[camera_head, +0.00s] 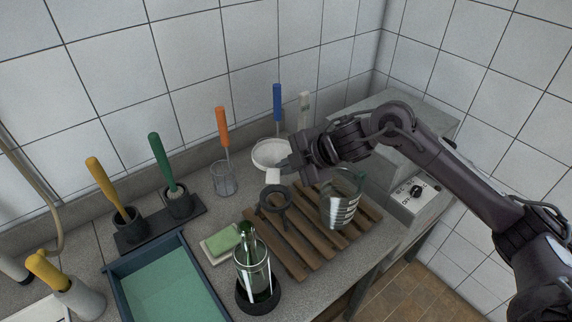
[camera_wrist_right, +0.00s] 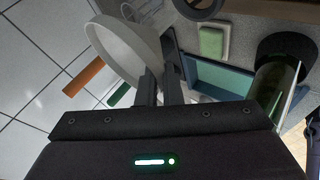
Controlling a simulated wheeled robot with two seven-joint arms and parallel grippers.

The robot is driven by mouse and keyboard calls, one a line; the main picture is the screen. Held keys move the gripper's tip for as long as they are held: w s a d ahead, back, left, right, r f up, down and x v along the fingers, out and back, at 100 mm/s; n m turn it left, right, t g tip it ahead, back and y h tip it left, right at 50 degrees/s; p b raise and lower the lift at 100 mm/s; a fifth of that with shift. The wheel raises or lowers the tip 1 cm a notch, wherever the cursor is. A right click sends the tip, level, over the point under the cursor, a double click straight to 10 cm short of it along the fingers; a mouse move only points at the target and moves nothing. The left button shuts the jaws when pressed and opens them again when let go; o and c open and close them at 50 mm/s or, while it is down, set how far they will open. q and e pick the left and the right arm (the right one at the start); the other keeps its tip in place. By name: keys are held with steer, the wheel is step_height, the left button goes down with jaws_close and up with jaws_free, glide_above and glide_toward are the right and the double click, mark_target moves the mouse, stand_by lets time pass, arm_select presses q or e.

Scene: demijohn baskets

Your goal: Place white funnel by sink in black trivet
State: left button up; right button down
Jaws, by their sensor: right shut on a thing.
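The white funnel (camera_head: 268,152) is off the counter in the head view, wide mouth up and slightly tilted, with its short spout below. My right gripper (camera_head: 287,166) is shut on its rim. In the wrist view, the funnel (camera_wrist_right: 124,47) hangs from the fingertips of my right gripper (camera_wrist_right: 160,88). The black trivet (camera_head: 261,203), a ring on legs, stands on the wooden slats, just below the funnel in the picture. I cannot tell the exact height between them. My left gripper is not in view.
A glass beaker (camera_head: 327,211) stands on the slatted wooden rack (camera_head: 316,254) right of the trivet. A green sponge (camera_head: 222,241), a blue-rimmed sink (camera_head: 119,274), and brushes in holders (camera_head: 178,203) are at left.

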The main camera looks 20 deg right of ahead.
steer(key=b, duration=0.8)
glide_toward(278, 209)
steer(key=shift+w+a+f, duration=0.35)
steer(key=shift+w+a, duration=0.15)
steer(key=shift+w, duration=0.2)
steer(key=shift+w+a+f, duration=0.4)
steer(key=shift+w+a, duration=0.1)
steer(key=shift+w, duration=0.25)
steer(key=shift+w+a+f, duration=0.35)
steer(key=shift+w+a, duration=0.1)
steer(key=shift+w, duration=0.25)
steer(key=shift+f+b, duration=0.5)
steer(key=shift+f, duration=0.4)
steer(key=c, duration=1.6)
jaws_free()
steer(key=shift+o, duration=0.4)
steer(key=shift+s+f, duration=0.2)
steer(key=shift+f, duration=0.1)
steer(key=shift+s, duration=0.1)
steer(key=b+v, duration=0.1)
steer(key=v, duration=0.7)
steer(key=shift+w+r+b, duration=0.3)
steer(key=shift+w+r, duration=0.1)
steer(key=shift+r, duration=0.05)
